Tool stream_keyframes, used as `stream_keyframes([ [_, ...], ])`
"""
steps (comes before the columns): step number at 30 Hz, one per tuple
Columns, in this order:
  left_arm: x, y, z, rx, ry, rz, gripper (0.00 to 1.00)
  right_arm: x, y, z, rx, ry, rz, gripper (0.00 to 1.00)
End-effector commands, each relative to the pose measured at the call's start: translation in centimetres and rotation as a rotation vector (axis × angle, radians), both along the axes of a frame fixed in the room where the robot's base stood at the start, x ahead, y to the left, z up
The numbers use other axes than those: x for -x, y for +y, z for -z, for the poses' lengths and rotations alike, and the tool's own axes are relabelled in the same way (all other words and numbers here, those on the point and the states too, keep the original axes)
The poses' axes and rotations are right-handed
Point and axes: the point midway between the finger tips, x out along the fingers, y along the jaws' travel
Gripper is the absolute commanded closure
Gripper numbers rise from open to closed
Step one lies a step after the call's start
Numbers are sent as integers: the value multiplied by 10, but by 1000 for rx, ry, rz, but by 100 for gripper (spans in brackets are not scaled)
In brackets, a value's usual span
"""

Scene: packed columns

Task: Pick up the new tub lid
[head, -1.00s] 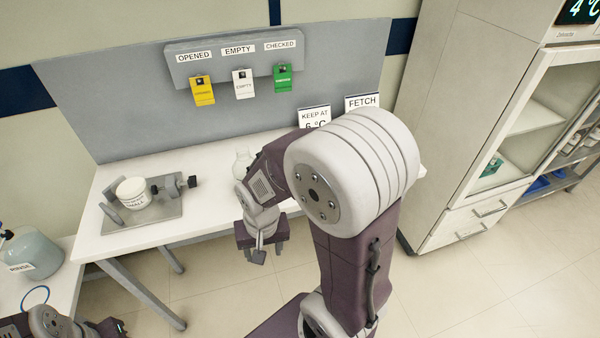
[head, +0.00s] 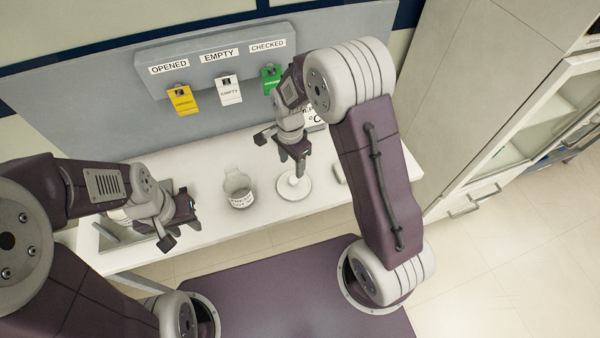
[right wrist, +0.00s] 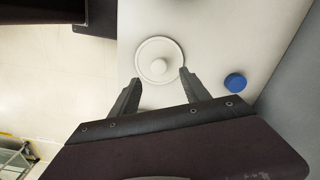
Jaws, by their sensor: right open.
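A round white lid with a raised knob (head: 294,188) lies flat on the white table, right of the middle. In the right wrist view the lid (right wrist: 146,66) is just beyond the fingertips. My right gripper (head: 283,152) is open and empty, above and close to the lid; in its wrist view the two fingers (right wrist: 159,79) stand apart with the lid's near rim between their tips. No contact with the lid is clear. My left gripper (head: 179,222) is open and empty over the front left of the table, partly hiding a metal plate and a white tub there.
A clear labelled jar (head: 240,198) stands left of the lid. A blue cap (right wrist: 235,82) lies beside the lid in the wrist view. A small pale block (head: 341,172) lies right of it. A panel with yellow, white and green tags (head: 228,90) stands behind. A glass-door cabinet is at right.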

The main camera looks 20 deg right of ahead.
Motion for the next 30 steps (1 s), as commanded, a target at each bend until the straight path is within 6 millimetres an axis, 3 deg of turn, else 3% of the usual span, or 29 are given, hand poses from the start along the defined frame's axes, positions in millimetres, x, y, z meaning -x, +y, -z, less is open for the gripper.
stream_keyframes([
  [9, 0, 0, -7, 0, 0, 0, 64, 1, -1, 36, 0, 3, 0, 45],
  [14, 0, 0, -8, 0, 0, 0, 64, 1, -1, 42, 0, 1, 0, 45],
  [22, 0, 0, -21, 0, 0, 0, 64, 4, -2, 86, 0, 2, 0, 45],
  [30, 0, 0, -20, 0, 0, 0, 64, 3, -2, 92, 0, -1, 0, 45],
])
